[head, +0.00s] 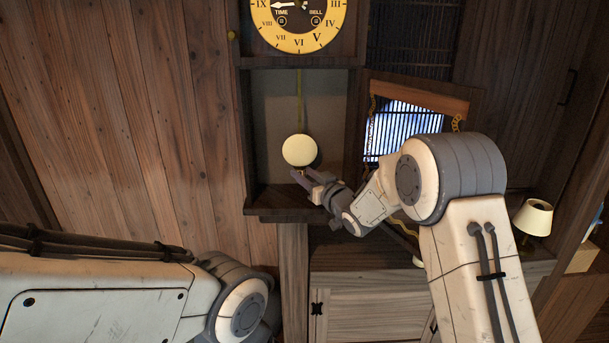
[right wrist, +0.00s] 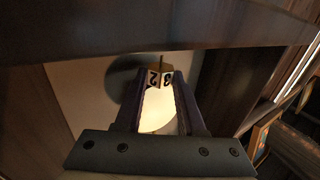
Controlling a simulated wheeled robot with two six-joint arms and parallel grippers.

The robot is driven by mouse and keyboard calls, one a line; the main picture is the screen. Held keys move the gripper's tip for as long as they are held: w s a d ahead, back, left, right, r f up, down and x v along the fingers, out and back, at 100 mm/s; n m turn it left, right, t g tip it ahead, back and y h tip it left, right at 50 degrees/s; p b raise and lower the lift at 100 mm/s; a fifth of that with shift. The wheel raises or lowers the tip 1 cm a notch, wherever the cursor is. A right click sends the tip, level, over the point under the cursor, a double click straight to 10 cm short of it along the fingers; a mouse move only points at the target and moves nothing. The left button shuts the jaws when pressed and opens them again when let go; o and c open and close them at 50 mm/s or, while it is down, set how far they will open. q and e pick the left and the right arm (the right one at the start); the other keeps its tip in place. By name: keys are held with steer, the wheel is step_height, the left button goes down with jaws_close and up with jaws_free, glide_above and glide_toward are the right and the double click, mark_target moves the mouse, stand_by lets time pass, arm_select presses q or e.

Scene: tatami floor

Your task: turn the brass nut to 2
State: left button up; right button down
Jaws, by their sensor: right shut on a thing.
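The brass nut (right wrist: 160,77) shows in the right wrist view at the far end of my right gripper, with a "2" on its left face and a "3" on its right face. My right gripper (head: 299,174) is shut on it just below the round pale pendulum disc (head: 299,150). The disc also shows between the fingers in the right wrist view (right wrist: 158,110). In the head view the nut is too small and covered to make out. My left arm comes in at the lower left; its gripper is out of the picture.
The wooden clock case (head: 254,195) surrounds the pendulum, with the yellow dial (head: 298,43) above. The case's open door (head: 420,93) hangs at the right, close to my right arm. A cabinet (head: 365,290) stands below, and a small lamp (head: 534,216) is at the right.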

steer(key=shift+s+a+f+m+t+h+b, duration=0.25)
steer(key=shift+m+h+b, duration=0.4)
steer(key=shift+b, duration=0.65)
steer(key=shift+w+a+r+m+t+h+b, duration=0.1)
steer(key=shift+m+t+h+b, duration=0.3)
steer(key=shift+h+b, duration=0.7)
steer(key=shift+s+a+f+m+t+h+b, duration=0.2)
steer(key=shift+m+h+b, duration=0.35)
steer(key=shift+b, duration=0.9)
steer(key=shift+w+r+m+t+h, duration=0.1)
steer(key=shift+r+m+t+h, duration=0.15)
steer(key=shift+m+h, duration=0.25)
steer(key=shift+a+r+m+h, duration=0.1)
steer(key=shift+m+h, duration=0.2)
steer(key=shift+h, duration=0.3)
steer(key=shift+a+r+m+h, duration=0.1)
steer(key=shift+m+h, duration=0.2)
steer(key=shift+h, duration=0.3)
steer(key=m+h+p, duration=0.1)
steer(key=h+p, duration=0.1)
steer(key=m+h+p, duration=0.1)
steer(key=h+p, duration=0.1)
steer(key=m+h+p, duration=0.2)
steer(key=shift+w+a+r, duration=0.1)
steer(key=shift+a+r, duration=0.05)
steer(key=shift+a, duration=0.2)
steer(key=shift+w+a+m+g+h+p, duration=0.1)
steer(key=shift+m+g+h+p, duration=1)
steer(key=shift+h, duration=0.8)
